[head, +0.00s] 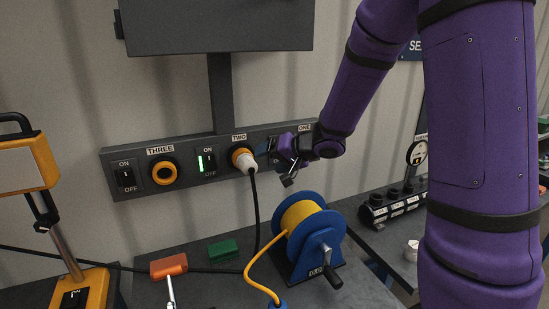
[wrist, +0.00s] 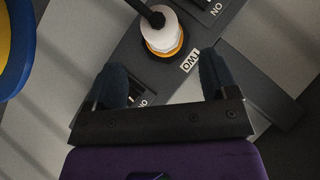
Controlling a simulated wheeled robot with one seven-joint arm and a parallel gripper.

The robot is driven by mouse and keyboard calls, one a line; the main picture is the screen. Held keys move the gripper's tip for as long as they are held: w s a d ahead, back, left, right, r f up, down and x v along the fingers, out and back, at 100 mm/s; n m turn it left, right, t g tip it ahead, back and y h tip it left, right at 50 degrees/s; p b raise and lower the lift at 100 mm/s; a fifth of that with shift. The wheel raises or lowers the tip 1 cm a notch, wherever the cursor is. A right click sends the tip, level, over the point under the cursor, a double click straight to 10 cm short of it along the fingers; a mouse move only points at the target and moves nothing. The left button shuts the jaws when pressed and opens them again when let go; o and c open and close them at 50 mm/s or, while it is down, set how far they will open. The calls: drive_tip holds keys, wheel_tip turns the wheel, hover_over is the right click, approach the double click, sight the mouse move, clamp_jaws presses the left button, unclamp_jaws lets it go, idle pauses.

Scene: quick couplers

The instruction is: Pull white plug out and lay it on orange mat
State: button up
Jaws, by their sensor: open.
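The white plug (head: 246,163) sits in the orange-ringed socket labelled TWO on the grey wall panel, with a black cable hanging from it. In the wrist view the plug (wrist: 160,36) shows beyond my fingertips, roughly centred between them. My gripper (head: 284,170) is to the right of the plug in the head view. It is open and empty, its two dark fingers (wrist: 162,78) apart and not visibly touching the plug. A small orange piece (head: 168,266) lies on the bench at lower left; I cannot tell whether it is the orange mat.
The switch beside TWO (head: 207,161) glows green. Socket THREE (head: 165,172) is empty. A blue reel with yellow hose (head: 303,228) stands on the bench below my gripper. A green block (head: 223,250) lies near the orange piece. A yellow lamp stand (head: 80,288) is at left.

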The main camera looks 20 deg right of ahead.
sight(255, 165)
drive_tip(key=x, duration=1)
drive_tip(key=shift+r, duration=0.1)
drive_tip(key=shift+s, duration=0.1)
drive_tip(key=shift+c, duration=0.4)
drive_tip(key=c, duration=1)
drive_tip(key=shift+s, duration=0.1)
